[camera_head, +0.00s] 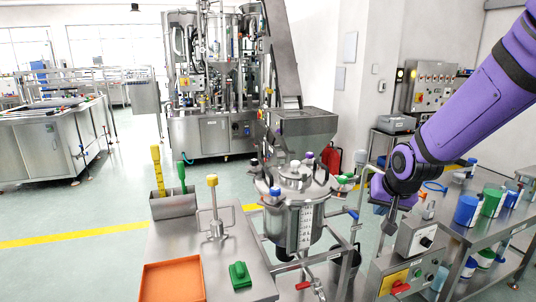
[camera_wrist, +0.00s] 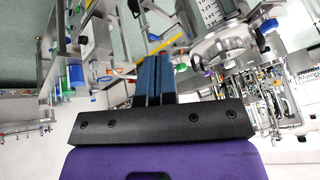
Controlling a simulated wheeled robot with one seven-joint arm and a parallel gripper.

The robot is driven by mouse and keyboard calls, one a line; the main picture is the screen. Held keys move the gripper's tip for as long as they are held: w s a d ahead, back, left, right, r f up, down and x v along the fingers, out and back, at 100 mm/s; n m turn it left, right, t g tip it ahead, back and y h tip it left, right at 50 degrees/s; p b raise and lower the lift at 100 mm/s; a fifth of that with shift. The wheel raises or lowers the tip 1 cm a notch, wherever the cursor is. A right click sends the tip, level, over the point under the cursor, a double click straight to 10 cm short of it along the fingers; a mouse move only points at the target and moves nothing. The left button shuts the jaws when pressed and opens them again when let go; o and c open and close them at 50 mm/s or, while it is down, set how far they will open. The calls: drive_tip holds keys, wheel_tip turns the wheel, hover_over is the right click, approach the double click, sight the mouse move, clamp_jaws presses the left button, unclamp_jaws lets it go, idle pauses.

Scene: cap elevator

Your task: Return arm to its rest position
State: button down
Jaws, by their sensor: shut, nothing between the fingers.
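My purple arm reaches in from the upper right in the head view and bends down at a black joint. My gripper (camera_wrist: 153,62) shows in the wrist view with its two dark blue fingers together and nothing between them. In the head view the gripper end is small, and its fingers are hard to make out. It hangs in the air to the right of the steel vessel (camera_head: 296,215), above the grey control box (camera_head: 415,240).
A steel table holds an orange tray (camera_head: 172,282), a green block (camera_head: 240,274) and a holder with yellow and green tools (camera_head: 172,204). At the right a steel shelf holds blue and green containers (camera_head: 467,210). A steel hopper (camera_head: 300,125) stands behind the vessel. Open floor lies at the left.

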drive_tip(key=s+d+r+n, duration=0.1)
drive_tip(key=s+r, duration=0.6)
drive_tip(key=s, duration=0.6)
drive_tip(key=s+d+r+n, duration=0.1)
drive_tip(key=s+d+r, duration=0.1)
drive_tip(key=s+r, duration=0.6)
drive_tip(key=shift+s+n+g+h, duration=0.3)
drive_tip(key=shift+s+n+g, duration=0.1)
drive_tip(key=shift+s, duration=2.4)
